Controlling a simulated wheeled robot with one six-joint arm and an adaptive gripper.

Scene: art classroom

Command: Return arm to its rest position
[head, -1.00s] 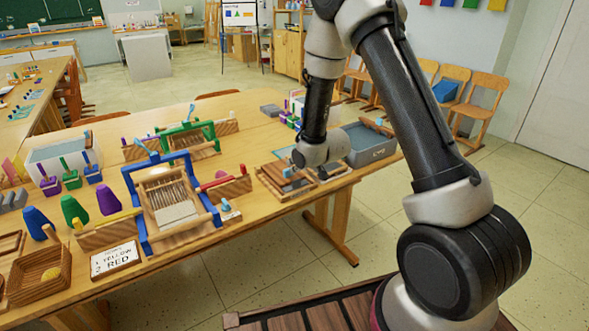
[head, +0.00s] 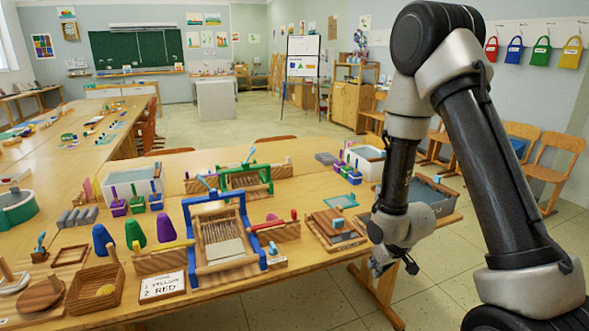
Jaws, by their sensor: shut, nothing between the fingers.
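My gripper (head: 393,267) hangs from my folded arm at the right of the head view, in front of the table's right front edge. It is small and dark in the picture, with its fingertips pointing down. It is shut and holds nothing. It is apart from the objects on the table; the nearest is a wooden frame board (head: 336,231) with a teal piece on it, just to its left. Part of the grey bin (head: 430,193) behind it is hidden by my arm.
Chairs (head: 552,165) stand along the right wall. The floor (head: 440,285) before the table's right end is clear.

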